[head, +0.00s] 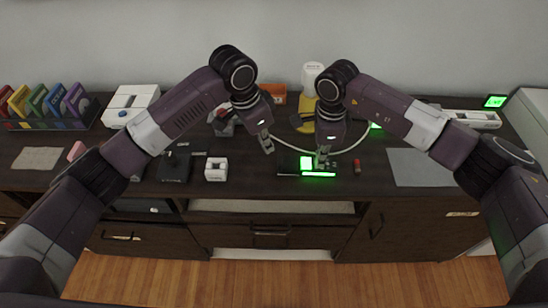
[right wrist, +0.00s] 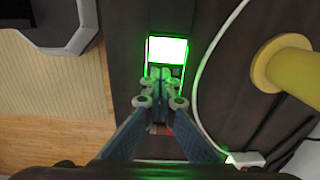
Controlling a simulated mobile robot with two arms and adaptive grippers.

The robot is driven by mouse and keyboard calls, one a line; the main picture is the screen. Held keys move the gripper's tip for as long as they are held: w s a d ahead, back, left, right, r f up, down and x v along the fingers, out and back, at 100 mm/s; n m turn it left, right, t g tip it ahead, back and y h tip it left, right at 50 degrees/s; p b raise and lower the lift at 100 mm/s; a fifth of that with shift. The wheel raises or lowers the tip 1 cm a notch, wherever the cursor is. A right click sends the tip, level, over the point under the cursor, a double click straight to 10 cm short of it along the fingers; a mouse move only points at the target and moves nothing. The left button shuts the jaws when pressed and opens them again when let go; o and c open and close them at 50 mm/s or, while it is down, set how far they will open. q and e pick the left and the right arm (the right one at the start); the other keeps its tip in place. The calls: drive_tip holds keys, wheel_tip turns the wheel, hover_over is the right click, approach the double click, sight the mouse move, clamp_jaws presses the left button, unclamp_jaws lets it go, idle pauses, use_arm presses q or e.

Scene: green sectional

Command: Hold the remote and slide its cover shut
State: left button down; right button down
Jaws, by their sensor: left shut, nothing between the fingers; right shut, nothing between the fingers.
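A small dark device with a bright screen and green glowing edges (head: 307,163) lies on the dark cabinet top, centre; I take it for the remote. It also shows in the right wrist view (right wrist: 166,50). My right gripper (head: 322,160) is shut and empty, its fingertips (right wrist: 160,76) over the lower part of the device; I cannot tell whether they touch it. The fingers hide that part, and I cannot make out a cover. My left gripper (head: 268,146) is shut and empty, to the left of the device and apart from it.
A small red cylinder (head: 357,166) lies right of the device. A pale cable (head: 351,147) curves behind it, near a yellow-and-white object (head: 310,78). A white block (head: 216,169) and a black item (head: 175,166) lie to the left. A grey mat (head: 410,168) lies to the right.

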drive_tip(key=shift+r+p, duration=0.65)
drive_tip(key=shift+r, duration=0.3)
drive_tip(key=shift+r+p, duration=1.05)
drive_tip(key=shift+r, duration=1.4)
wheel_tip(320, 180, up, 12)
